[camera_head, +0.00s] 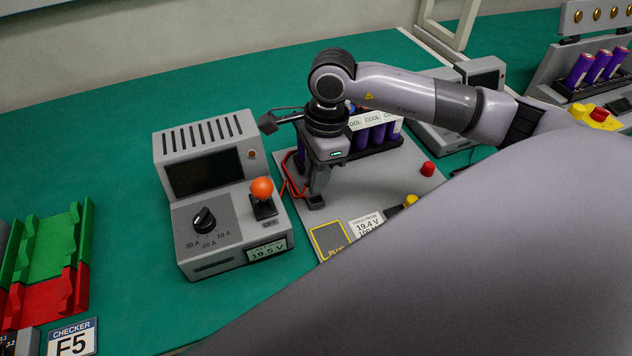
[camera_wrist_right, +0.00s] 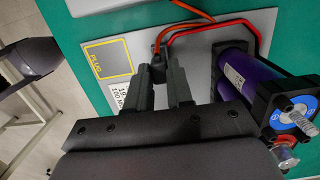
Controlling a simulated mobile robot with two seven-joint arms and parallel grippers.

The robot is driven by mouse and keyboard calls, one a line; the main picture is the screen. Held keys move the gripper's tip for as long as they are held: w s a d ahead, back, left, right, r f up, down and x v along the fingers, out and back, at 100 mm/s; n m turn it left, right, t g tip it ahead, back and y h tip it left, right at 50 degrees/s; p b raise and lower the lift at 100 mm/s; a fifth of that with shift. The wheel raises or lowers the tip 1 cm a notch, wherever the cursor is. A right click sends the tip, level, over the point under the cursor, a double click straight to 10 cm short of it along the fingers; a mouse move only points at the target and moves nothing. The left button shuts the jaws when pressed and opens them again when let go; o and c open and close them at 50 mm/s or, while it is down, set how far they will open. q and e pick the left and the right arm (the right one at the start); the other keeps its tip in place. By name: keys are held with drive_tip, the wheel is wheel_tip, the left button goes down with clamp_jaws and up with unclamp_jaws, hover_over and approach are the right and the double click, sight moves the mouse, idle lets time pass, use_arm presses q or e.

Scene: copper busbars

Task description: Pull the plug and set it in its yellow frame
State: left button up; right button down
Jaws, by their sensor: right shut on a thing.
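My right gripper (camera_head: 317,202) reaches down onto the grey board beside the purple cells. In the right wrist view its fingers (camera_wrist_right: 160,72) are shut on the small dark plug (camera_wrist_right: 158,58), which is mostly hidden between the tips. Red and orange leads run from the plug. The yellow frame marked PLUG (camera_wrist_right: 108,61) is printed on the board, just left of the fingertips in that view, and is empty. The frame (camera_head: 329,240) also shows in the head view, nearer than the gripper. I cannot tell whether the plug touches the board. My left gripper is not in view.
A grey meter box (camera_head: 215,190) with an orange-knobbed lever (camera_head: 262,188) stands left of the gripper. Purple cells (camera_head: 378,132) stand behind it. A red button (camera_head: 428,169) is on the board's right. Green and red trays (camera_head: 48,255) lie far left.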

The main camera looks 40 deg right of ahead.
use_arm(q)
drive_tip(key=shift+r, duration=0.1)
use_arm(e)
drive_tip(key=shift+r, duration=0.25)
